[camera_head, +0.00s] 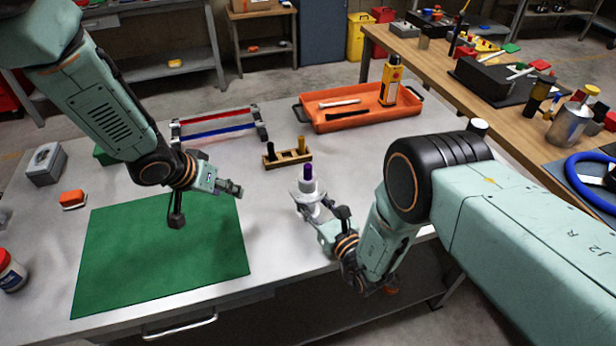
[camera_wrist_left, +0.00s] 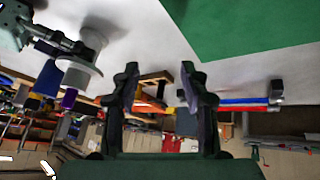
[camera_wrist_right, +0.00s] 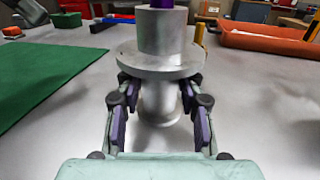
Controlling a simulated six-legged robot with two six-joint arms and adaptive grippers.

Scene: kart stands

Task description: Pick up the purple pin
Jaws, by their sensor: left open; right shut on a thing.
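The purple pin (camera_head: 308,172) stands upright in the top of a grey flanged holder (camera_head: 307,187) near the table's front right. Only its upper part shows; the rest is hidden in the holder. My right gripper (camera_head: 323,214) is shut on the holder's stem, below the flange, as the right wrist view (camera_wrist_right: 158,108) shows. I cannot tell whether the holder rests on the table. My left gripper (camera_head: 207,203) is open and empty above the green mat (camera_head: 160,260), left of the pin. The pin also shows at the left of the left wrist view (camera_wrist_left: 68,98).
Behind the pin stands a wooden block (camera_head: 275,162) with black and yellow pegs. A rack with red and blue bars (camera_head: 215,125) and an orange tray (camera_head: 350,120) with a yellow bottle (camera_head: 390,80) lie farther back. A wooden bench (camera_head: 440,70) stands at the right.

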